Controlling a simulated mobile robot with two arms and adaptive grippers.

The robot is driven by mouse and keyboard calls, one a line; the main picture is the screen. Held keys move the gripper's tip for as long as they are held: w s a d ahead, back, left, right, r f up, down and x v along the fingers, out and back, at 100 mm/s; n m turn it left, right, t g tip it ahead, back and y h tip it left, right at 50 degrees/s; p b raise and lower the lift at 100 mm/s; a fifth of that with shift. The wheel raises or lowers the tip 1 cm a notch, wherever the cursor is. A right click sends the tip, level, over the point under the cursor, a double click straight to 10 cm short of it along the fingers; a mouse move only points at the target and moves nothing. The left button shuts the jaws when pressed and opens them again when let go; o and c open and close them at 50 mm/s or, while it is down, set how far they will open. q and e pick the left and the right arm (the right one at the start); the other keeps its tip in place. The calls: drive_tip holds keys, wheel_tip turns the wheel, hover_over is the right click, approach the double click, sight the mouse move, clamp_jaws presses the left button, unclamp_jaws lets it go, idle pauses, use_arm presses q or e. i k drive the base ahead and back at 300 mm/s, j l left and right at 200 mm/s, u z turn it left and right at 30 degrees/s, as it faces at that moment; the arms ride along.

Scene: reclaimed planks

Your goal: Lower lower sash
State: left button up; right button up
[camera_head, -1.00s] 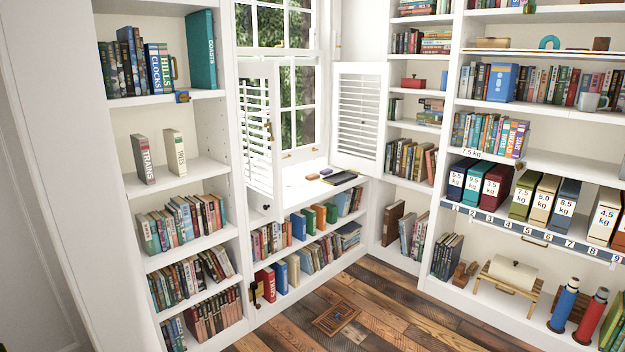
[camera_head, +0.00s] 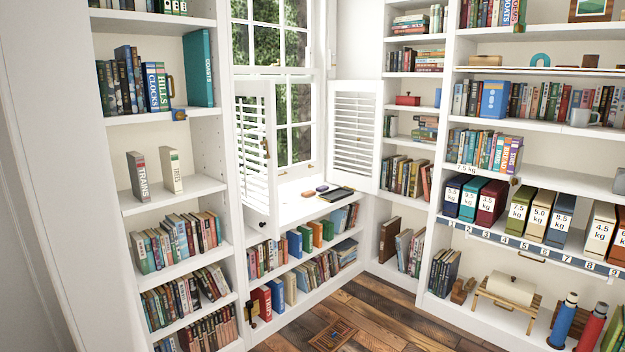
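The window (camera_head: 299,98) stands in the back corner between the bookshelves, with trees behind its glass. Its lower sash (camera_head: 302,130) appears down near the sill, its bottom rail partly hidden by the left shutter. I cannot tell whether it is fully closed. The left louvered shutter (camera_head: 254,155) and the right louvered shutter (camera_head: 354,135) are swung open into the room. Neither of my grippers is in view.
The window seat (camera_head: 289,205) below holds a dark tray (camera_head: 336,193) and small items. Bookshelves (camera_head: 180,187) flank it on both sides. The plank floor (camera_head: 375,320) is clear except for a small patterned mat (camera_head: 332,335).

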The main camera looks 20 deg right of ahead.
sight(294, 172)
drive_tip(key=i+l, duration=0.25)
drive_tip(key=i, duration=0.25)
drive_tip(key=i+l, duration=0.2)
drive_tip(key=i, duration=0.25)
drive_tip(key=i+l, duration=0.25)
drive_tip(key=i, duration=0.25)
drive_tip(key=i+l+u, duration=0.1)
drive_tip(key=i+l, duration=1.7)
drive_tip(key=l+u, duration=0.4)
drive_tip(key=l, duration=0.3)
drive_tip(key=k+l+u, duration=0.15)
drive_tip(key=l+u, duration=0.25)
drive_tip(key=l, duration=0.3)
